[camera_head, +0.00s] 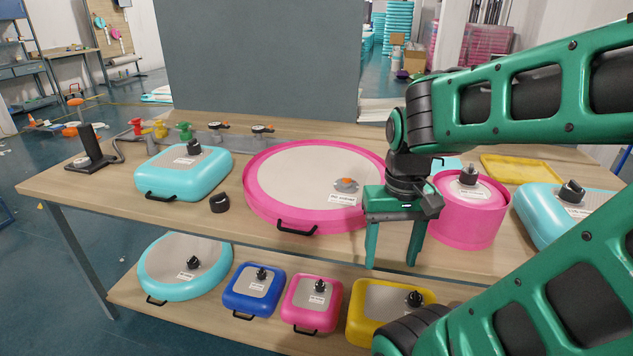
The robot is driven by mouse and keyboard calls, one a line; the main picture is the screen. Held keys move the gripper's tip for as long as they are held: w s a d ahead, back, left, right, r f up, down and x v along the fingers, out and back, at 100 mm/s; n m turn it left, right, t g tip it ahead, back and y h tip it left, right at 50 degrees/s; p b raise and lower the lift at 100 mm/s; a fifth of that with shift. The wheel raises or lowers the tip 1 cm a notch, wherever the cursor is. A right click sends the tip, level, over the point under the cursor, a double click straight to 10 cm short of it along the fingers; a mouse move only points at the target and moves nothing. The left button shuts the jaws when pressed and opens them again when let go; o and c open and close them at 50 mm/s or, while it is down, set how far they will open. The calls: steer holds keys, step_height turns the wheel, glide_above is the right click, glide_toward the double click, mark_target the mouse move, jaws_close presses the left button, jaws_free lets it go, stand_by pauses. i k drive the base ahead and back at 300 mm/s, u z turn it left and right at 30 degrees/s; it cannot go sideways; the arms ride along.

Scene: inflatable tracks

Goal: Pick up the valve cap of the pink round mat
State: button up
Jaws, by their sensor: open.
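The large pink round mat (265,205) lies flat on the workbench, with a grey top and a black handle at its front. An orange and grey valve piece (346,184) sits on its top near the right side, with no black cap like those on the other mats. A loose black cap-like piece (219,203) lies on the bench just left of the mat. My green gripper (392,258) points down, open and empty, in front of the mat's right edge. It hides part of that edge and stands apart from the loose black piece.
A taller pink round mat (464,222) with a dark cap stands right of my gripper. Turquoise mats (182,178) stand at the left and far right, and a yellow tray (520,169) lies at the back right. Several mats fill the lower shelf (130,293).

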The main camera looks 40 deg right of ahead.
mark_target(219, 203)
steer(key=k, duration=0.5)
steer(key=u, duration=0.25)
steer(key=i, duration=1.35)
